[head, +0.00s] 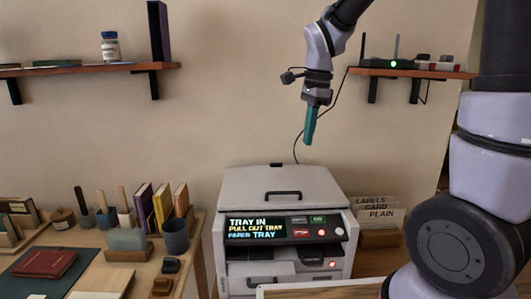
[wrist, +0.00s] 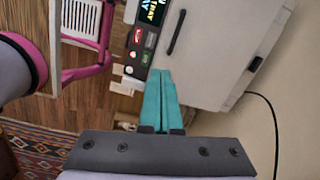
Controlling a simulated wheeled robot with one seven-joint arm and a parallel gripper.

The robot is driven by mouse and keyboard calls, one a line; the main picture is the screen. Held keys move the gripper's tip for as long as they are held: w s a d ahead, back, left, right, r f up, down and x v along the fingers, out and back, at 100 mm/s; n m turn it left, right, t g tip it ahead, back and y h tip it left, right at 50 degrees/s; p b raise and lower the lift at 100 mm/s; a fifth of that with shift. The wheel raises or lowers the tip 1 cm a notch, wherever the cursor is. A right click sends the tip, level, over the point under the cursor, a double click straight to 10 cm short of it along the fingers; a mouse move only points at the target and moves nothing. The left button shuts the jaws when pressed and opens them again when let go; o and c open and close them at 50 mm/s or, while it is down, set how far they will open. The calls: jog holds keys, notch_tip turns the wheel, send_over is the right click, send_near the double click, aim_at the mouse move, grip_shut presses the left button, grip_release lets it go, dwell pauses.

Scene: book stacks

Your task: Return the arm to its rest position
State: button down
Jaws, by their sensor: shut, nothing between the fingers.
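My arm hangs down from the upper right in the head view, and my gripper (head: 308,140) points downward in the air above the printer. Its teal fingers are closed together with nothing between them. The wrist view also shows the gripper (wrist: 162,75), with its teal fingers side by side over the scene below. The grey printer (head: 275,184) stands below the gripper and apart from it. Its display shows "TRAY IN", "PULL OUT TRAY" and "PAPER TRAY". The printer also shows at the right of the wrist view (wrist: 225,60).
A desk with books (head: 163,205), a dark cup (head: 175,236) and a red book (head: 45,262) is at the left. A shelf with a router (head: 388,64) is right of my gripper. Another shelf (head: 100,70) is at upper left. Wall space between the shelves is clear.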

jog(key=s+d+r+n+t, duration=0.6)
jog(key=s+d+r+n, duration=0.4)
jog(key=s+n, duration=0.1)
jog(key=shift+s+d+r+t+y, duration=0.3)
jog(key=shift+s+d+t+y, duration=0.05)
jog(key=shift+t+y, duration=0.05)
